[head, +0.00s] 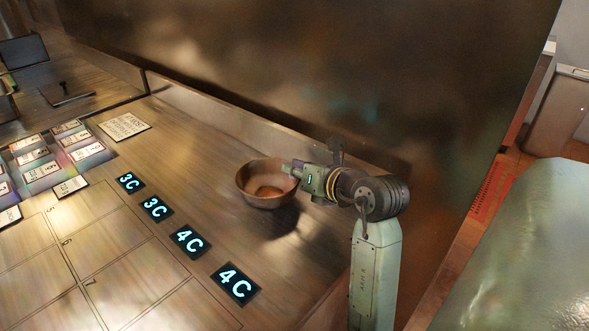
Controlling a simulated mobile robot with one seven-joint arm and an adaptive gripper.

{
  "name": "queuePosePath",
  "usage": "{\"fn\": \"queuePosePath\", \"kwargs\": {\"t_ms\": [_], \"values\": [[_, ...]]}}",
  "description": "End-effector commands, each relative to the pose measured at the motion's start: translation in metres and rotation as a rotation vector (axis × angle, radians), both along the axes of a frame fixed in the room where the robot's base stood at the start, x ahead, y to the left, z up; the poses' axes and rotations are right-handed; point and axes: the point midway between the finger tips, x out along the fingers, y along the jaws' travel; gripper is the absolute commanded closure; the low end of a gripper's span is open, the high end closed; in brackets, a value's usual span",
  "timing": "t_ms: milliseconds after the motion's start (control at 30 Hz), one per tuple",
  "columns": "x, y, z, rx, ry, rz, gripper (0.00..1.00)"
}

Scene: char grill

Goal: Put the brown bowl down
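The brown bowl (264,200) is in the middle of the head view, above the wooden counter (212,150). It looks upright, and a dark shadow shows on the counter below it and to its right. I cannot tell from this view whether its base touches the counter. My gripper (292,170) is at the bowl's right rim, reaching in from the right. The fingertips are small and partly hidden at the rim, but they appear closed on it.
Glowing tiles marked 3C and 4C (189,241) lie in a row left of the bowl. Several label cards (42,171) lie at the far left. A printed sign (124,126) lies near the back. A raised back wall (300,80) stands behind. Bare counter surrounds the bowl.

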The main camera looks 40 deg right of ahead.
Motion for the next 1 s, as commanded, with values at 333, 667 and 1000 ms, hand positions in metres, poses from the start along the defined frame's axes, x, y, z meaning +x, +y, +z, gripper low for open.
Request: {"fn": "queuePosePath", "kwargs": {"t_ms": [333, 667, 1000], "values": [[0.0, 0.0, 0.0, 0.0, 0.0, 0.0, 0.75], [-0.014, 0.001, 0.006, -0.003, -0.003, -0.004, 0.75], [-0.081, 0.01, 0.031, -0.004, 0.0, -0.004, 0.75]]}}
